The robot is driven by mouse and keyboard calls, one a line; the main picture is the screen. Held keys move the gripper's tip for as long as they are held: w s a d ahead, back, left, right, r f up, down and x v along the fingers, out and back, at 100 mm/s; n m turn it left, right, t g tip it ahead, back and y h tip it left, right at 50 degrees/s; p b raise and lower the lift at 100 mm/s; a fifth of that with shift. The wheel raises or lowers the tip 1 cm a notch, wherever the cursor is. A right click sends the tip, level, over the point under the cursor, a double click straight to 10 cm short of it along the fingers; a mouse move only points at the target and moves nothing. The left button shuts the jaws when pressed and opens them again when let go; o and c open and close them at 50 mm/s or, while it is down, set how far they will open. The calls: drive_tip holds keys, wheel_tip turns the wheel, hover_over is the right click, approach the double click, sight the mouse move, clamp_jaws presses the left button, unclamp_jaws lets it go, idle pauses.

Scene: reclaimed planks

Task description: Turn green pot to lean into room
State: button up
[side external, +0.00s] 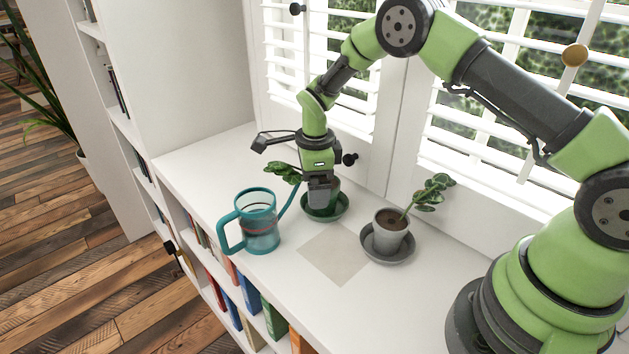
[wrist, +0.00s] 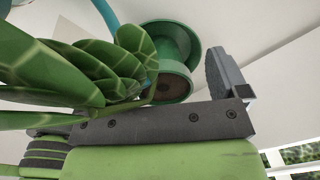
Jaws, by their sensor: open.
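The green pot (side external: 336,188) stands upright on a green saucer (side external: 342,210) on the white shelf top. In the side view it is mostly hidden behind my gripper (side external: 320,200). Its leaves (side external: 283,172) reach left of the pot. In the wrist view, the pot (wrist: 172,84) and saucer (wrist: 190,38) are at upper middle, and large patterned leaves (wrist: 60,70) fill the left. My gripper is open and low at the pot; one dark finger shows right of the pot, apart from it in the picture. The other finger is hidden by leaves.
A teal watering can (side external: 260,224) stands close left of the green pot, its spout rising toward it. A grey pot (side external: 389,236) with a plant stands on a grey saucer (side external: 372,252) to the right. A flat beige square (side external: 336,256) lies between. White shutters (side external: 350,95) stand behind.

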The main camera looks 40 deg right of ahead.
drive_tip(key=shift+n, duration=0.3)
drive_tip(key=r, duration=1.1)
drive_tip(key=shift+s+a+r, duration=0.1)
drive_tip(key=shift+s+a, duration=0.05)
drive_tip(key=shift+s, duration=0.15)
drive_tip(key=s+a+r+n+t+y, duration=0.1)
drive_tip(key=s+r+n+t, duration=0.3)
drive_tip(key=s+r+n, duration=0.8)
wheel_tip(320, 180, up, 4)
drive_tip(key=s+a, duration=0.1)
drive_tip(key=s, duration=0.2)
drive_tip(key=shift+f+n, duration=0.2)
drive_tip(key=shift+n, duration=0.1)
drive_tip(key=s+n+t, duration=0.1)
drive_tip(key=s+n, duration=0.1)
drive_tip(key=s, duration=0.1)
drive_tip(key=s+n+t, duration=0.1)
drive_tip(key=s+n, duration=0.1)
drive_tip(key=s, duration=0.1)
drive_tip(key=s+a+n+y, duration=0.1)
drive_tip(key=s+n, duration=0.2)
drive_tip(key=shift+s+f+t, duration=0.2)
drive_tip(key=shift+t, duration=0.2)
drive_tip(key=shift+s+f+n, duration=0.1)
drive_tip(key=shift+s+n, duration=0.15)
drive_tip(key=shift+n, duration=0.15)
